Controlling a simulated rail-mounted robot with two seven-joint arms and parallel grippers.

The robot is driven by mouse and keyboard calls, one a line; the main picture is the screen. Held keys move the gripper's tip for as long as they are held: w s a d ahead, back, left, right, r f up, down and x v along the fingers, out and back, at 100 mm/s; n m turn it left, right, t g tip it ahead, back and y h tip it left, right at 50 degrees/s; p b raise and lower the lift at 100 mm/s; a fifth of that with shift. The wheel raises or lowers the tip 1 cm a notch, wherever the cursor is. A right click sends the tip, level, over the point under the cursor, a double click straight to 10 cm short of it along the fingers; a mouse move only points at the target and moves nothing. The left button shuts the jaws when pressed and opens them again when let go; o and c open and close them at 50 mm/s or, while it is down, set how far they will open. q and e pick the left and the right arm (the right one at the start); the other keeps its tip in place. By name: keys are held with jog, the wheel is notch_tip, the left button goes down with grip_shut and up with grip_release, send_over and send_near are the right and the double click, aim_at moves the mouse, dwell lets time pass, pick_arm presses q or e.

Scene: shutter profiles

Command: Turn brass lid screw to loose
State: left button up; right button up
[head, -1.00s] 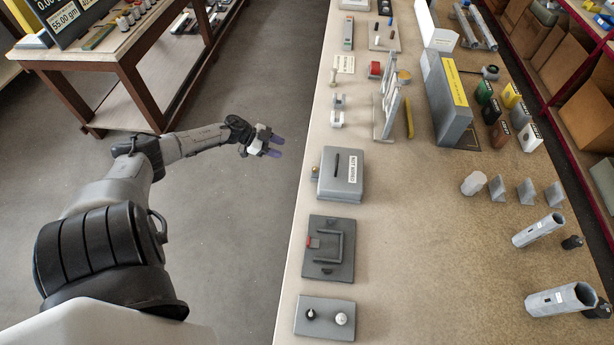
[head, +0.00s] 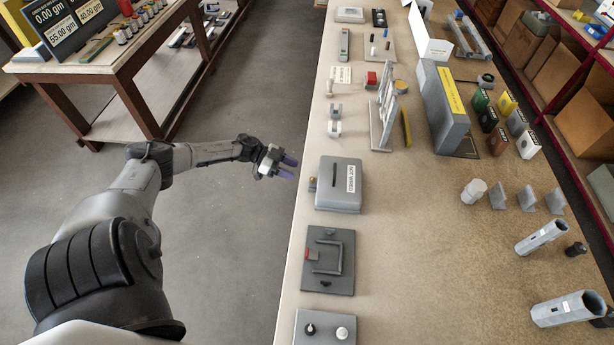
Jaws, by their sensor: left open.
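The brass lid screw (head: 312,184) is a small brass-coloured knob on the left side of a grey lidded box (head: 326,199). The box has a dark slot and a white label on top and sits near the table's left edge. How far the screw is turned is too small to tell. My right gripper is out of view.
A grey plate with a handle frame (head: 330,285) and a panel with a black and a white knob (head: 325,330) lie nearer than the box. The floor left of the table (head: 240,270) is clear.

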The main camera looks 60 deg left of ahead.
aim_at(312, 178)
pick_arm(q)
jog(key=x, duration=0.6)
jog(key=shift+w+d+f, duration=0.1)
jog(key=shift+w+d, duration=0.1)
